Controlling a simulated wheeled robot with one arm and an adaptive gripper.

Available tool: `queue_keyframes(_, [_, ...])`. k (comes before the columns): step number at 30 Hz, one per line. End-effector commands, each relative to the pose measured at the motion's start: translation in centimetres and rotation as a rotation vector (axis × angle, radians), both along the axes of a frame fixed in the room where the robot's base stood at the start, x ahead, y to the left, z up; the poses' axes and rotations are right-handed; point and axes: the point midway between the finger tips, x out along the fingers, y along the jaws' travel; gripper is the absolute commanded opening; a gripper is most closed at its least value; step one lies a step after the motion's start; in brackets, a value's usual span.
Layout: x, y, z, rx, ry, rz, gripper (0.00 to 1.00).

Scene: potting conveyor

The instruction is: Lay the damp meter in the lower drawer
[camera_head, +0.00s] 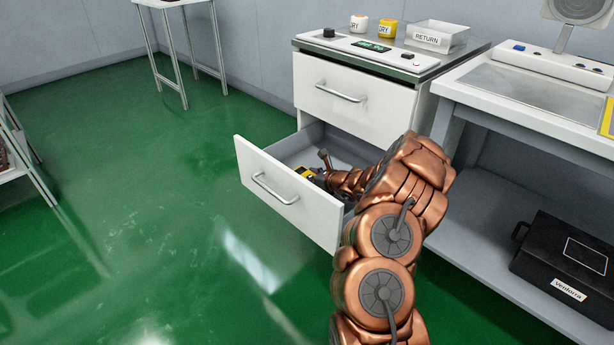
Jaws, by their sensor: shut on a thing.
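The lower drawer (288,196) of the white cabinet is pulled out, with its grey inside showing. My gripper (319,174) reaches into the open drawer from the right, and my copper arm hides much of it and the drawer's right part. It is shut on a small yellow and black thing, which looks like the damp meter (306,173). The meter is inside the drawer's outline, close behind the front panel. I cannot tell whether it touches the drawer floor.
The upper drawer (345,98) is shut above. The cabinet top holds two small labelled tubs (387,29), a RETURN tray (436,36) and a control panel. At right, a bench (533,116) has a black case (562,262) on its lower shelf.

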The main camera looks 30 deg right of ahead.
Motion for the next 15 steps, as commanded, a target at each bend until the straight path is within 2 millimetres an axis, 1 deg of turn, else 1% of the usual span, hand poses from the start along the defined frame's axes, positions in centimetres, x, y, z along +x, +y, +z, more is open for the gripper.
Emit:
queue_keyframes(3, [0.0, -0.01, -0.05, 0.0, 0.0, 0.0, 0.26])
queue_keyframes(4, [0.0, -0.01, -0.06, 0.0, 0.0, 0.0, 0.66])
queue_keyframes(9, [0.0, -0.03, -0.07, 0.0, 0.0, -0.001, 0.84])
queue_keyframes(11, [0.0, -0.03, -0.07, 0.0, 0.0, -0.001, 0.89])
queue_keyframes(15, [0.0, -0.03, -0.07, 0.0, 0.0, -0.001, 0.89])
